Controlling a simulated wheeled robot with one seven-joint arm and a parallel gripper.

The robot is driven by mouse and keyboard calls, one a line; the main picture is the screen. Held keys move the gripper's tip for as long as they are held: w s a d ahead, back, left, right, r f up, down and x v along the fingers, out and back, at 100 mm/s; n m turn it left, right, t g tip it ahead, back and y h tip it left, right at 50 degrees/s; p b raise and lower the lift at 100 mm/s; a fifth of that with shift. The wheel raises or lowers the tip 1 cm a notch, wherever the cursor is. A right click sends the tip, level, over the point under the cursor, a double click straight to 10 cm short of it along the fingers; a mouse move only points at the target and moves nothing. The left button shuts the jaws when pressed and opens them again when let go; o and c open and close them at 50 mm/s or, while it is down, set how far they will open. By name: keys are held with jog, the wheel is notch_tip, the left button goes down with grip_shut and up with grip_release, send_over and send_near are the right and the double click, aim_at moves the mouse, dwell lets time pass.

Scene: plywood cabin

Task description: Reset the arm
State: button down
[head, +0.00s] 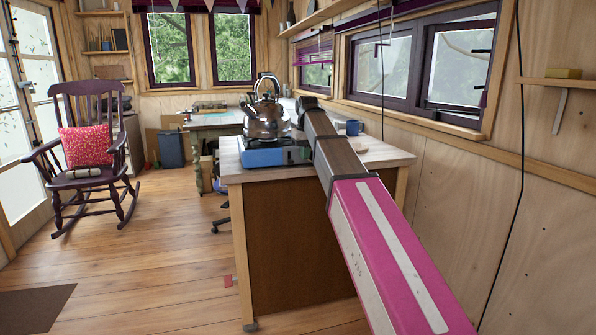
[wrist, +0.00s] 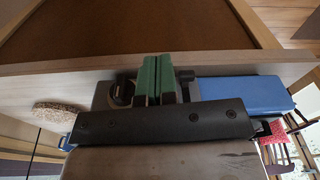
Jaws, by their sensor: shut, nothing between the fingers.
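In the wrist view my gripper (wrist: 156,80) has its two green fingers pressed together with nothing between them. Behind the fingers lie the worktop edge and the blue camping stove (wrist: 245,92); I cannot tell how far off they are. In the head view my pink and dark arm reaches forward over the right part of the wooden worktop (head: 390,156). My gripper's fingers cannot be made out in that view.
A metal kettle (head: 266,117) stands on the blue stove (head: 262,155), close left of my arm. A blue mug (head: 352,128) stands right of it. A round cork-like mat (wrist: 60,111) lies on the worktop. Windows and wall are at right; open floor (head: 150,270) is at left.

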jog(key=s+d+f+m, duration=0.1)
jog(key=s+d+f, duration=0.2)
jog(key=f, duration=0.5)
jog(key=s+d+f, duration=0.3)
jog(key=f, duration=0.5)
jog(key=s+d+f+m, duration=0.1)
jog(key=s+d+f, duration=0.2)
jog(key=f, duration=0.6)
jog(key=s+d+f+m, duration=0.1)
jog(key=s+d+f, duration=0.3)
jog(key=s+f, duration=0.4)
jog(key=s+d+f+m, duration=0.1)
jog(key=s+d+f, duration=0.3)
jog(key=s+f, duration=0.4)
notch_tip(320, 180, down, 2)
jog(key=shift+s+f+m+g, duration=0.2)
jog(key=shift+s+m+g, duration=0.2)
